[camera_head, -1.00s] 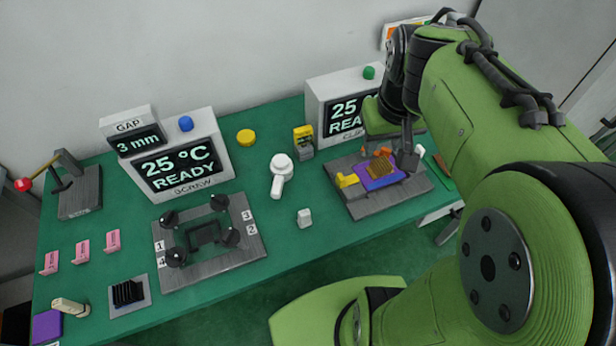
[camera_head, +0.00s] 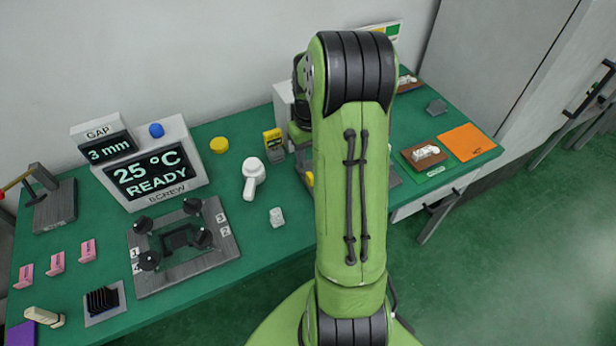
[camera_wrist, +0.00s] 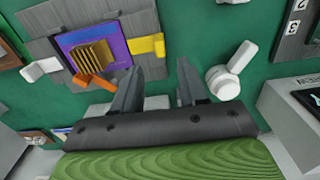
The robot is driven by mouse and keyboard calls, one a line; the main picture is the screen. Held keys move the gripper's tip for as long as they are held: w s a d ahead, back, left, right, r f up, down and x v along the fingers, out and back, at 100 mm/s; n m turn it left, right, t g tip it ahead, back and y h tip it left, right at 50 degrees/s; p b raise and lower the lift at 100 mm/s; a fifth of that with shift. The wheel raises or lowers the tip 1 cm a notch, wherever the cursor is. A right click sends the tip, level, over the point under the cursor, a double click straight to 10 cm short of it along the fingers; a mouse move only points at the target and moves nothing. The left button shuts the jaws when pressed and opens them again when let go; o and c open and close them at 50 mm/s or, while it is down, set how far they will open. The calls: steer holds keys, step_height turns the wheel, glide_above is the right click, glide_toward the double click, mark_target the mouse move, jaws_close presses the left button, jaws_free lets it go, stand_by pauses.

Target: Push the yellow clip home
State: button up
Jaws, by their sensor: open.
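The yellow clip (camera_wrist: 148,45) sits at the right edge of a purple board (camera_wrist: 116,38) in the wrist view. A finned brass heatsink (camera_wrist: 92,55) is on the board, and an orange clip (camera_wrist: 95,82) is at its lower edge. The grey base plate (camera_wrist: 62,22) is under them. My gripper (camera_wrist: 157,85) is open and empty, its fingers pointing toward the plate near the yellow clip, with a visible gap between them. In the head view my arm hides the gripper and most of this fixture; only a bit of the yellow clip (camera_head: 309,179) shows.
A white handled tool (camera_wrist: 228,74) lies to the right of my gripper. The screw fixture (camera_head: 185,250) is left. An orange mat (camera_head: 466,142) lies on the right.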

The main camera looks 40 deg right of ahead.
mark_target(311, 175)
step_height(311, 175, down, 8)
steer(key=shift+f+b, duration=0.15)
steer(key=shift+b, duration=0.55)
jaws_close()
